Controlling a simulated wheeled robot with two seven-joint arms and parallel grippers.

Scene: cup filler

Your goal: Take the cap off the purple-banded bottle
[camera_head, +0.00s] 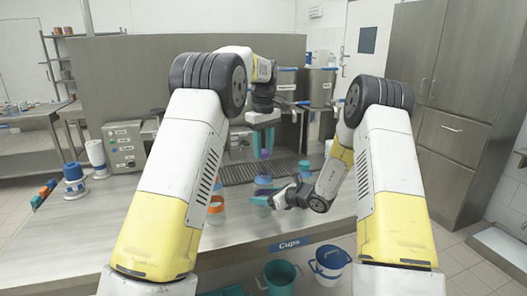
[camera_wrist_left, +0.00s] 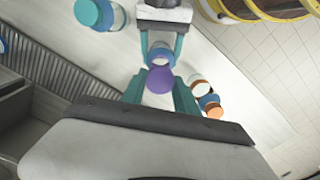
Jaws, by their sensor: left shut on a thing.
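The purple cap (camera_head: 263,154) is between the teal fingers of my left gripper (camera_head: 264,140), which is shut on it. The cap also shows in the left wrist view (camera_wrist_left: 159,80), between the left fingertips (camera_wrist_left: 160,92). The purple-banded bottle (camera_head: 263,180) stands upright on the counter below, with a visible gap under the cap. My right gripper (camera_head: 262,199) reaches in low from the right. In the left wrist view its teal fingers (camera_wrist_left: 162,52) lie on both sides of the bottle (camera_wrist_left: 160,60) and appear shut on it. The bottle's lower part is partly hidden by the right fingers.
An orange-marked bottle (camera_head: 216,206) stands left of the purple-banded bottle, partly behind my left arm. A blue-topped item (camera_head: 304,168) stands to the right. A grated strip (camera_head: 238,172) runs behind. Buckets (camera_head: 330,261) stand below the counter's front edge, near the Cups label (camera_head: 290,244).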

